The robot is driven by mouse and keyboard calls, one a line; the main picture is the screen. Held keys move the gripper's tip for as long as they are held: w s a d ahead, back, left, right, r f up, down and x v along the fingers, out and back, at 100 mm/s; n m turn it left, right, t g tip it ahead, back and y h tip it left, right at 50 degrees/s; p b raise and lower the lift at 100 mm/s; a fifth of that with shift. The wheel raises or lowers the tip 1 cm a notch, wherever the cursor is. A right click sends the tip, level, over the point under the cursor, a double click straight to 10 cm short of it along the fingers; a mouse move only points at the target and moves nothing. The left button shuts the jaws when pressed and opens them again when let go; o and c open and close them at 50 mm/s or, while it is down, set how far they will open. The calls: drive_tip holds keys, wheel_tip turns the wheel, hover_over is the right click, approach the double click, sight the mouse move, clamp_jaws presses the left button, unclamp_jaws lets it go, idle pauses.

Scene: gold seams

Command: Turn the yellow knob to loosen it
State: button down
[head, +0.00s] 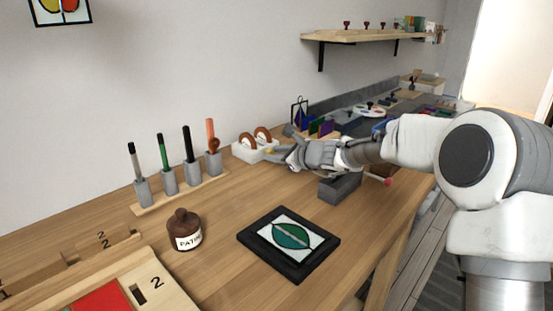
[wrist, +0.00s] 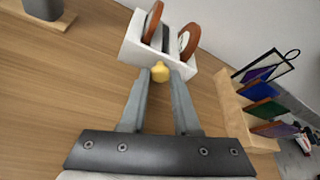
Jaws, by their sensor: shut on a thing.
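The yellow knob (wrist: 159,72) sits on the front face of a white holder (wrist: 134,46) that carries brown-orange rings or rolls (wrist: 190,38). In the wrist view my gripper (wrist: 159,76) has its two fingertips on either side of the knob, shut on it. In the head view the knob (head: 270,151) is a small yellow spot beside the white holder (head: 243,151). My gripper (head: 276,150) reaches it from the right, low over the wooden bench. The knob's shaft is hidden.
Several tools stand in grey cups (head: 193,173) left of the holder. A wooden rack of coloured glass pieces (wrist: 231,107) stands close on the right.

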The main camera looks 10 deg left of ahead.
idle(0.4)
drive_tip(key=c, duration=0.6)
unclamp_jaws()
drive_tip(key=shift+c, duration=0.2)
drive_tip(key=p+v, duration=0.3)
drive_tip(key=v, duration=1.4)
drive_tip(key=shift+s+d+r, duration=0.1)
drive_tip(key=shift+s+r, duration=0.05)
drive_tip(key=shift+s, duration=0.1)
